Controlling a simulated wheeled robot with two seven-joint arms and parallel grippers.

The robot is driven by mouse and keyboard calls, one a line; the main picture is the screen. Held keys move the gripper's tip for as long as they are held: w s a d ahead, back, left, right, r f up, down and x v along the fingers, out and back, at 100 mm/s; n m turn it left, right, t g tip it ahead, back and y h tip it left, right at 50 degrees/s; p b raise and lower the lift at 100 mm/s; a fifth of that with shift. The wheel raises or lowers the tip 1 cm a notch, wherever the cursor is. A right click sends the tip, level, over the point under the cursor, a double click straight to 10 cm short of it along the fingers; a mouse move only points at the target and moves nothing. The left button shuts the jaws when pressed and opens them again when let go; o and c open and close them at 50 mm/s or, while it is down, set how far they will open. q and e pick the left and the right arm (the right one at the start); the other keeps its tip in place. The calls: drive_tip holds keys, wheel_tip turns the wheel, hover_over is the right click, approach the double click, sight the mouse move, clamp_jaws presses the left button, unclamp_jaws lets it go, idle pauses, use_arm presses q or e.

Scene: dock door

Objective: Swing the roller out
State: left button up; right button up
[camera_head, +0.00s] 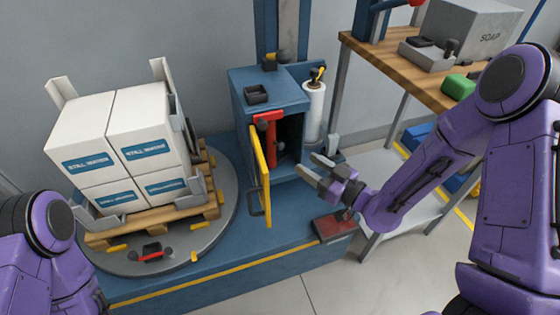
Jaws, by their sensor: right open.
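A blue machine cabinet (243,108) stands at the center, its front compartment open and dark inside. A yellow door or frame (261,178) with a dark handle stands swung outward at its left edge. A red upright part (270,140) shows at the opening; I cannot tell whether it is the roller. A white film roll (314,108) stands upright at the cabinet's right side. My right gripper (311,169) is open and empty, in front of and right of the opening, apart from the yellow door. Only my left arm shows at lower left; its gripper is out of view.
Stacked white cartons (128,142) sit on a wooden pallet (157,220) on a round grey turntable (222,208). A dark red block (335,227) lies below my right gripper. Floor is clear in front.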

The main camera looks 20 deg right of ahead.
sight(282, 147)
drive_tip(key=x, duration=1)
drive_tip(key=shift+w+a+r, duration=0.2)
drive_tip(key=shift+a+r, duration=0.1)
drive_tip(key=shift+a, duration=0.05)
clamp_jaws()
